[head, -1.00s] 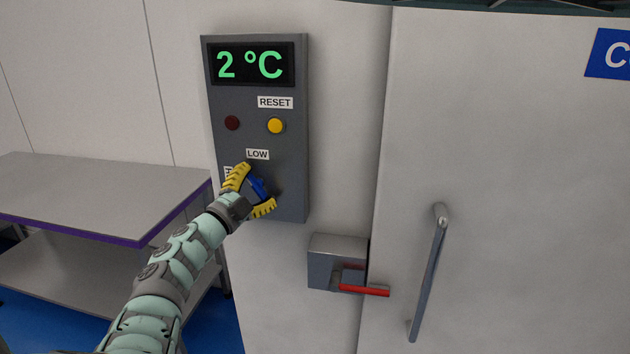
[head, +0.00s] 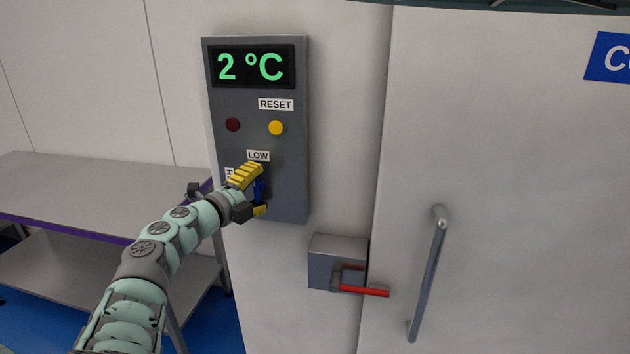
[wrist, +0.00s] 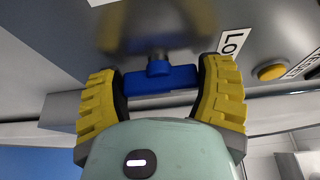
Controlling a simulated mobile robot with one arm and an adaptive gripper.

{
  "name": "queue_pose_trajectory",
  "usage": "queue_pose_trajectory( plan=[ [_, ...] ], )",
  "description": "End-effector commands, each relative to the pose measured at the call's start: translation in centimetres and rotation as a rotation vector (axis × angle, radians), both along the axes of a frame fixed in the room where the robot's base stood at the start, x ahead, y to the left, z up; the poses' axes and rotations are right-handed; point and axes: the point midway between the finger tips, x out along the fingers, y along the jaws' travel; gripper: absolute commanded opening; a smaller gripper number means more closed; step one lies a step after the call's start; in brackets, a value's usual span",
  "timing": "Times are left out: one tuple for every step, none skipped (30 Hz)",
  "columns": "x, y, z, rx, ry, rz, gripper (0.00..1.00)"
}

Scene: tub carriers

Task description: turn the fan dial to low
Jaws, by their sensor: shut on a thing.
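The fan dial (head: 259,190) is a blue bar handle low on the grey control panel (head: 285,180). It stands nearly upright, below the LOW label (head: 258,156). My gripper (head: 256,192) is shut on the dial, with one yellow finger above it and one below. In the wrist view my gripper (wrist: 161,76) has a finger at each end of the blue dial (wrist: 150,82), and the LOW label (wrist: 232,42) is at the right. My fingers and wrist hide part of the dial in the head view.
The panel carries a 2 °C display (head: 250,67), a dark red lamp (head: 233,125) and a yellow RESET button (head: 276,128). A red-handled latch (head: 362,290) and a door handle (head: 428,275) are to the right. A table (head: 90,195) stands left.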

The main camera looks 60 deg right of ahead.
Motion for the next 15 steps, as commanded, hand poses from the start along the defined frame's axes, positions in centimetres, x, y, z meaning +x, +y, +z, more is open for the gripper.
queue_pose_trajectory(
  plan=[
    [-0.14, -0.09, 0.17, -0.001, -0.006, -0.004, 0.35],
    [-0.13, -0.09, 0.17, -0.001, -0.007, -0.004, 0.35],
    [-0.13, -0.08, 0.17, 0.000, -0.008, -0.004, 0.35],
    [-0.13, -0.09, 0.17, 0.000, -0.008, -0.004, 0.35],
    [-0.12, -0.08, 0.17, 0.000, -0.008, -0.004, 0.35],
    [-0.12, -0.08, 0.17, 0.000, -0.008, -0.004, 0.35],
    [-0.11, -0.08, 0.17, 0.000, -0.008, -0.003, 0.35],
    [-0.11, -0.08, 0.17, 0.000, -0.008, -0.003, 0.35],
    [-0.10, -0.08, 0.17, 0.000, -0.008, -0.003, 0.35],
    [-0.10, -0.07, 0.17, 0.000, -0.008, -0.003, 0.35],
    [-0.10, -0.07, 0.18, -0.001, -0.008, -0.003, 0.35],
    [-0.09, -0.07, 0.18, -0.001, -0.008, -0.003, 0.35],
    [-0.09, -0.07, 0.18, -0.001, -0.008, -0.003, 0.76],
    [-0.09, -0.07, 0.17, 0.000, -0.007, -0.003, 0.79],
    [-0.08, -0.06, 0.15, 0.000, -0.007, -0.003, 0.83]
  ],
)
